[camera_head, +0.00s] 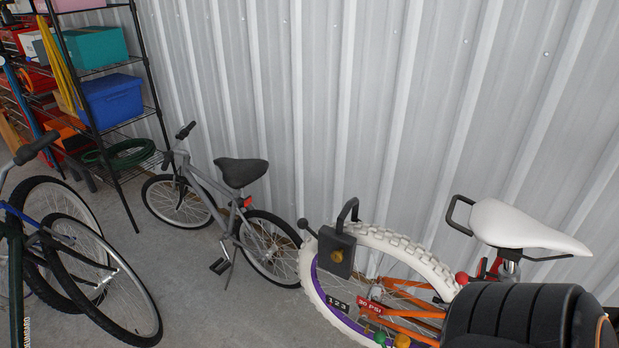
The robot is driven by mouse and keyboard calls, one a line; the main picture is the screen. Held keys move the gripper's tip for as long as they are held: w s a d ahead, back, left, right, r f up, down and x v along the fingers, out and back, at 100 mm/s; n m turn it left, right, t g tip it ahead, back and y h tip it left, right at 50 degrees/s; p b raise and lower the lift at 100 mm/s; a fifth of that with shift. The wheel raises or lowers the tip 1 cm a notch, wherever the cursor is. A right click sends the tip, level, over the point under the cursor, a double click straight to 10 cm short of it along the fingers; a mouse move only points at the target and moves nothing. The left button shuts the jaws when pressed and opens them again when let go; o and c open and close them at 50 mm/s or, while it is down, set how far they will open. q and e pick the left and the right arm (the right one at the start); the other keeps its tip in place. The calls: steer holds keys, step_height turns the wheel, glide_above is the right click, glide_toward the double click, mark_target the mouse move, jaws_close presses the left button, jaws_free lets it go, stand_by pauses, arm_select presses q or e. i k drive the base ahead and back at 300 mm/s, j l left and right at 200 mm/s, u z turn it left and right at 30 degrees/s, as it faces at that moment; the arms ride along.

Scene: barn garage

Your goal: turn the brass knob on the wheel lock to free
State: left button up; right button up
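The wheel lock (345,241) is a dark grey block with a black shackle, set at the upper left of a fat white tyre (408,248). A small round brass knob (336,256) sits on its front face; its turned position is too small to read. A short dark lever with a ball end (304,224) sticks out just left of the lock. The wheel has a purple rim (328,287), a "123" tag, a red "30 PSI" tag and orange frame tubes. Neither of my grippers is in view.
A white saddle (525,228) and a black rounded, ribbed part (530,318) of unclear origin fill the lower right. A grey bicycle (232,205) stands left of the lock, with another at far left. The corrugated wall is close behind. Some bare floor (200,295) shows between the bicycles.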

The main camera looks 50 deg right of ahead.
mark_target(338, 257)
steer(key=i+z, duration=0.35)
steer(key=i+j+z, duration=0.15)
steer(key=z, duration=0.2)
steer(key=i+j+z, duration=0.25)
steer(key=z, duration=0.15)
steer(key=i+j+z, duration=0.15)
steer(key=z, duration=0.2)
steer(key=i+j+z, duration=0.1)
steer(key=z, duration=0.3)
steer(key=i+j+z, duration=0.1)
steer(key=j+z, duration=0.25)
